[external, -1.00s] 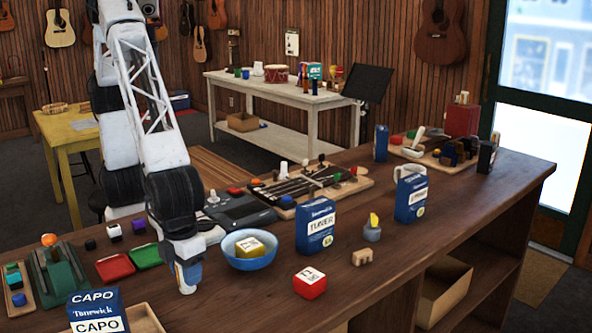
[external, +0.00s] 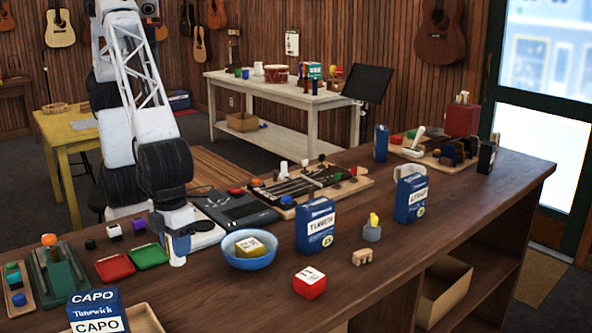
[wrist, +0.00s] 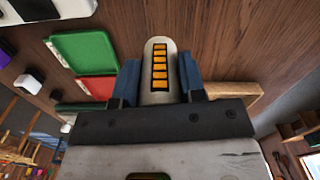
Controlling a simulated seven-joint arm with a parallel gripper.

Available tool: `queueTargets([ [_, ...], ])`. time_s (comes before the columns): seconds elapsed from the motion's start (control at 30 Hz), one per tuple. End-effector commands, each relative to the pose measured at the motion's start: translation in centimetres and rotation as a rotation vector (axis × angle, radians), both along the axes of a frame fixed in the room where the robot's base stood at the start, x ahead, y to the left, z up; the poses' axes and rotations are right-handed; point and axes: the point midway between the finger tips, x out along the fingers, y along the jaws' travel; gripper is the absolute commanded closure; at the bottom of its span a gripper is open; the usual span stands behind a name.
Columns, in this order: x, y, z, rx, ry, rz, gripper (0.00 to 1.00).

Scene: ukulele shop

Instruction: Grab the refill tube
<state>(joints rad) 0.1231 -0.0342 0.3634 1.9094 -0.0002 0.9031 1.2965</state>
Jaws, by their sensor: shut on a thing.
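The refill tube (wrist: 160,65) is white with a rounded end and a column of orange marks. It stands between the two blue fingers of my gripper (wrist: 160,82) in the wrist view, and the gripper is shut on it. In the external view my gripper (external: 177,243) points down over the counter, left of the blue bowl. The white lower end of the tube (external: 177,261) shows below the fingers. The rest of it is hidden by the gripper. I cannot tell for sure whether its lower end is clear of the counter.
A blue bowl (external: 249,261) holding a yellow block is close on the right. Red (external: 114,267) and green (external: 149,256) trays lie on the left. A dark device (external: 235,207) is behind. A CAPO box (external: 97,312) stands at the front left. Bare counter lies in front.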

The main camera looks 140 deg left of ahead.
Motion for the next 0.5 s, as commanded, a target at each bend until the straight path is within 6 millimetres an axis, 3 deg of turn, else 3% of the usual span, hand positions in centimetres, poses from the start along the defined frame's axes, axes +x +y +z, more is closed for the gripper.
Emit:
queueTargets([
  [0.5,-7.9,0.9,0.8,0.0,-0.001,0.0,0.86],
])
